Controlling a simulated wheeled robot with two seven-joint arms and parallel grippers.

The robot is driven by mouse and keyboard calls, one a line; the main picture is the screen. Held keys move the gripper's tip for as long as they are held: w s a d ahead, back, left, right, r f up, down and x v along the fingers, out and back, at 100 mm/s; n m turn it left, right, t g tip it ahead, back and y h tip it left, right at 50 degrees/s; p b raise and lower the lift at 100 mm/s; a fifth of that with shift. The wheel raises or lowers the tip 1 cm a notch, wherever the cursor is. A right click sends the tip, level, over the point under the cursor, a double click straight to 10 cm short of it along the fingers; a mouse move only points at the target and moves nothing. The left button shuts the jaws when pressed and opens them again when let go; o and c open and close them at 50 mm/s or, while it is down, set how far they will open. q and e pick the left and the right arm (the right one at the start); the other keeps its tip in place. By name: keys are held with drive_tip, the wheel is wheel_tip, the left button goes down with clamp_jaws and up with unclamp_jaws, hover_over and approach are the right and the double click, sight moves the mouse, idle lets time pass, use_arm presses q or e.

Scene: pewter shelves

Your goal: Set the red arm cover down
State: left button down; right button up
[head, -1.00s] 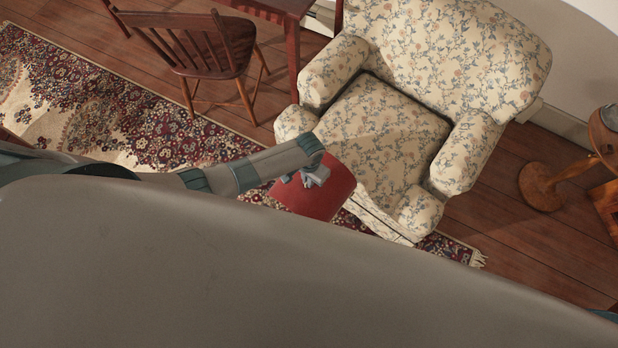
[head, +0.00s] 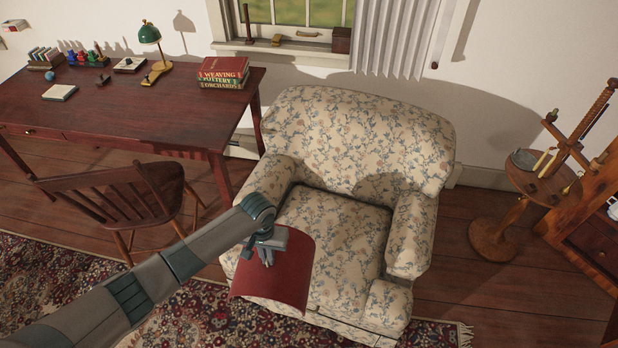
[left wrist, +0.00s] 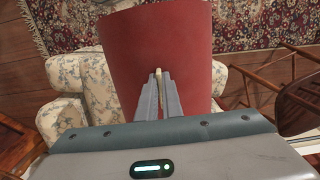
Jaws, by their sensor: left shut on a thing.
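The red arm cover (head: 283,278) is a curved red sheet. My left gripper (head: 267,256) is shut on its edge and holds it in front of the floral armchair (head: 334,232), at the chair's left front in the head view. In the left wrist view, the two fingers (left wrist: 158,98) are close together on the red arm cover (left wrist: 150,45), which spreads out beyond them. The armchair's left arm (head: 265,190) and right arm (head: 411,235) show no red cover on them. Whether the cover touches the chair front, I cannot tell. My right gripper is not in view.
A wooden chair (head: 121,204) and a desk (head: 140,110) with books (head: 223,71) and a green lamp (head: 150,36) stand at left. A round wooden stand (head: 545,182) is at right. A patterned rug (head: 195,315) lies in front.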

use_arm(q)
drive_tip(key=s+a+r+n+b, duration=0.1)
drive_tip(key=a+r+b, duration=0.1)
drive_tip(key=r, duration=0.9)
drive_tip(key=s+a+r+n+b, duration=0.1)
drive_tip(key=r+b, duration=0.2)
drive_tip(key=r, duration=0.7)
drive_tip(key=s+a+r+b, duration=0.1)
drive_tip(key=s+a+r, duration=0.4)
drive_tip(key=s+r, duration=0.2)
drive_tip(key=shift+s+a+r, duration=0.15)
drive_tip(key=shift+s+a, duration=0.15)
drive_tip(key=shift+s, duration=0.1)
